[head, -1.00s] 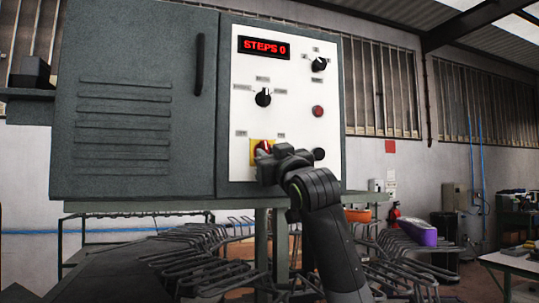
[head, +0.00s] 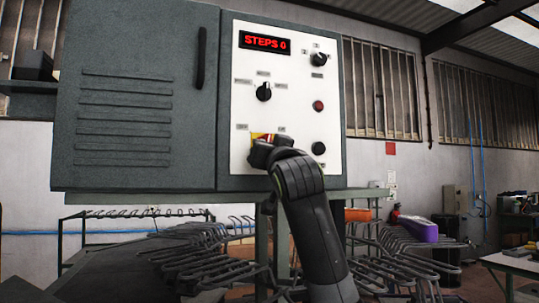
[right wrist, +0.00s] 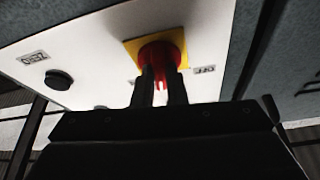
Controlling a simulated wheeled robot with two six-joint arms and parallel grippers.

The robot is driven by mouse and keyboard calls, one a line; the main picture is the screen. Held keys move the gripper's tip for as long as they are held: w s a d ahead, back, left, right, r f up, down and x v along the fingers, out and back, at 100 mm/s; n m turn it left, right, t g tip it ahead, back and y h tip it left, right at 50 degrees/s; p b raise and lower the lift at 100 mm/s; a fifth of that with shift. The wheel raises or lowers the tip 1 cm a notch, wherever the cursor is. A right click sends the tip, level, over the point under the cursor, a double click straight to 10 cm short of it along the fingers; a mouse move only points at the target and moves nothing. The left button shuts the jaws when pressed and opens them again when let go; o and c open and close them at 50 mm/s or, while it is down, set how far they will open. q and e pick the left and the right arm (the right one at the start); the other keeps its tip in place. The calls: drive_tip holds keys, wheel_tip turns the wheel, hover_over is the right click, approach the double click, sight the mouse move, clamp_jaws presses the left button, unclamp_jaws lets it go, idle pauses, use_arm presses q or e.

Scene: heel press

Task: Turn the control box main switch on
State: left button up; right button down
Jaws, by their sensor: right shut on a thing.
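The control box (head: 140,55) is a grey cabinet with a white panel (head: 300,120) on its right side. The main switch is a red handle (right wrist: 158,54) on a yellow plate (right wrist: 132,47). In the head view the yellow plate (head: 257,136) shows only at its top, and my right gripper (head: 262,152) hides most of the switch. In the right wrist view the two fingers of my right gripper (right wrist: 160,92) are on either side of the red handle, shut on it. The handle's exact angle is hard to tell. My left gripper is not in view.
The panel also has a red display (head: 264,43) reading STEPS 0, a selector knob (head: 263,92), an upper knob (head: 319,59), a red button (head: 318,105) and a dark round knob (head: 318,148). Wire racks (head: 210,255) stand below, with a purple item (head: 417,229) on the right.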

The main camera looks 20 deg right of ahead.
drive_tip(key=shift+a+r+m+g+h+b, duration=0.25)
drive_tip(key=shift+m+h, duration=0.5)
drive_tip(key=shift+m, duration=0.85)
drive_tip(key=shift+d+f+m+g+h+b, duration=0.1)
drive_tip(key=shift+f+m+g+h, duration=0.2)
drive_tip(key=shift+m+h, duration=0.85)
drive_tip(key=shift+a+r+m+g+h+b, duration=0.15)
drive_tip(key=shift+m+g+h, duration=0.2)
drive_tip(key=shift+m, duration=1.7)
drive_tip(key=c, duration=1.5)
unclamp_jaws()
drive_tip(key=shift+d, duration=0.1)
drive_tip(key=shift+o, duration=0.2)
